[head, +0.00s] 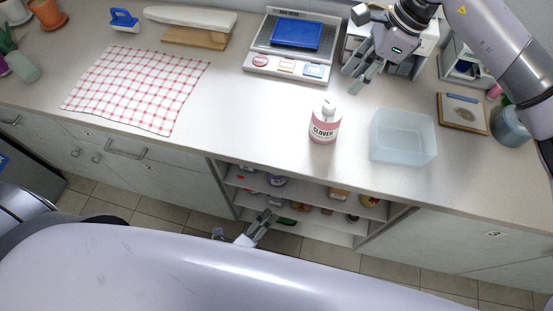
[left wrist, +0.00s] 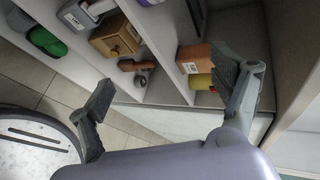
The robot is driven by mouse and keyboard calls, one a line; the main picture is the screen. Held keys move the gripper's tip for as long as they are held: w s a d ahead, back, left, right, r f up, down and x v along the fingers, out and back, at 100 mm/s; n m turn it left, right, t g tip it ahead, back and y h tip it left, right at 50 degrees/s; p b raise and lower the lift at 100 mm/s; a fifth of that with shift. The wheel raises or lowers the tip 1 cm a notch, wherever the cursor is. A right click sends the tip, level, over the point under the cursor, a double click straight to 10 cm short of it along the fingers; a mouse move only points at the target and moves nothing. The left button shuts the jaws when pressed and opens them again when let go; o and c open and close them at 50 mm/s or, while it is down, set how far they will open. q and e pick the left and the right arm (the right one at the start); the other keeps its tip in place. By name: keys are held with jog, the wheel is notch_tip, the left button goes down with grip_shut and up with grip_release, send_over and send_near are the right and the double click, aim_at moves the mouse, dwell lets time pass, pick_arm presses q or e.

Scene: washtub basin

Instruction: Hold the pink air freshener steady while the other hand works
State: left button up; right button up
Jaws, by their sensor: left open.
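A pink and white bottle labelled CLOVER (head: 325,124), which looks like the pink air freshener, stands upright on the counter, left of a translucent tub. My left gripper (head: 263,226) is low, in front of the open shelves below the counter. In the left wrist view (left wrist: 168,92) its fingers are wide apart with nothing held between them. The bottle does not show in that view. My right gripper (head: 350,81) hangs above the counter, behind and to the right of the bottle. Its fingers look apart and empty, and it does not touch the bottle.
The translucent tub (head: 403,137) is close right of the bottle. A scale with a blue tray (head: 296,34) stands behind. A checked cloth (head: 137,88) lies left. Shelves hold several items, including a wooden box (left wrist: 115,38). The counter between cloth and bottle is clear.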

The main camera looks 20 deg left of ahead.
aim_at(326, 120)
pick_arm(q)
jog(key=w+d+r+m+t+h, duration=0.1)
jog(key=d+r+m+t+h, duration=0.15)
jog(key=r+m, duration=0.65)
jog(key=w+d+r+m+t+h, duration=0.1)
jog(key=d+r+m+h, duration=0.25)
jog(key=r+m, duration=0.6)
jog(key=shift+m+g+y, duration=0.25)
jog(key=shift+m+y, duration=0.2)
jog(key=shift+y, duration=0.05)
jog(key=w+a+r, duration=0.1)
jog(key=w+r, duration=0.1)
jog(key=w+a+r, duration=0.1)
jog(key=w+r, duration=0.1)
jog(key=w+a+r, duration=0.2)
jog(key=r, duration=0.1)
jog(key=shift+w, duration=0.35)
jog(key=x, duration=1.1)
jog(key=a+x, duration=0.1)
jog(key=x, duration=0.5)
jog(key=shift+w+d+r, duration=0.2)
jog(key=shift+w+r, duration=0.1)
jog(key=shift+w, duration=0.25)
jog(key=shift+c, duration=0.6)
